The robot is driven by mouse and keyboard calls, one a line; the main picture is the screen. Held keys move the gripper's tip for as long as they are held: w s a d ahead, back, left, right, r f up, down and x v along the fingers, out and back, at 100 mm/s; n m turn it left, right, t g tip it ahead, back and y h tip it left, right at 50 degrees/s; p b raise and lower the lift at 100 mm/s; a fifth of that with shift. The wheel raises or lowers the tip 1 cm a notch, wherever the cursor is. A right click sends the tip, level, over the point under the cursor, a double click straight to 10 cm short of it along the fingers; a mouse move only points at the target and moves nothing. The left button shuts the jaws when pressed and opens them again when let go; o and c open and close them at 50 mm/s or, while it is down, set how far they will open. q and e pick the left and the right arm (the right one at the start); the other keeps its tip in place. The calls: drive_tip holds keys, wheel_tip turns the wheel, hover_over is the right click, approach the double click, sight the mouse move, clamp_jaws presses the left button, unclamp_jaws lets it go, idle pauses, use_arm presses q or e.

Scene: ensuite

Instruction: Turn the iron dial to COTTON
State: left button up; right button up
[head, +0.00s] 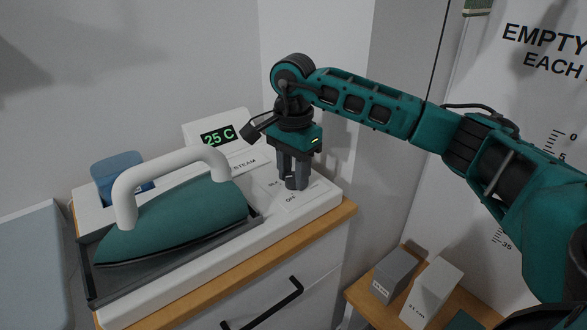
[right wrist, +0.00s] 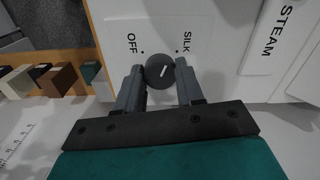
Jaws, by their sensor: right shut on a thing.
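The iron (head: 178,215), teal with a white handle, rests on its white station (head: 318,197). The round dark dial (right wrist: 160,72) sits on the station's panel and has a short white pointer mark. That mark slants up and right, toward the dot by SILK. OFF and SILK are readable beside the dial; no COTTON label can be read. My right gripper (right wrist: 159,68) is shut on the dial, one finger on each side. In the head view my right gripper (head: 292,184) points down at the panel and mostly hides the dial. My left gripper is not in view.
A green display (head: 218,137) reads 25 C behind the gripper, near a STEAM label. A blue container (head: 118,178) stands behind the iron. Grey and white blocks (head: 432,292) stand on a lower wooden surface at right. A drawer handle (head: 272,308) is below the station.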

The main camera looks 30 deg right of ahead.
drive_tip(key=m+p, duration=0.1)
drive_tip(key=m, duration=0.4)
drive_tip(key=shift+m, duration=0.3)
drive_tip(key=m+p, duration=0.1)
drive_tip(key=m, duration=0.4)
drive_tip(key=shift+r+m, duration=0.1)
drive_tip(key=shift+m, duration=0.2)
drive_tip(key=m+p, duration=0.1)
drive_tip(key=m, duration=0.4)
drive_tip(key=m+p, duration=0.1)
drive_tip(key=m, duration=0.3)
drive_tip(key=shift+d+m, duration=0.1)
drive_tip(key=shift+m, duration=0.3)
drive_tip(key=m+p, duration=0.1)
drive_tip(key=m, duration=0.4)
drive_tip(key=shift+p, duration=0.4)
drive_tip(key=m, duration=0.4)
drive_tip(key=shift+p, duration=0.4)
drive_tip(key=m, duration=0.5)
drive_tip(key=shift+m, duration=0.3)
drive_tip(key=m, duration=0.4)
drive_tip(key=shift+m, duration=0.3)
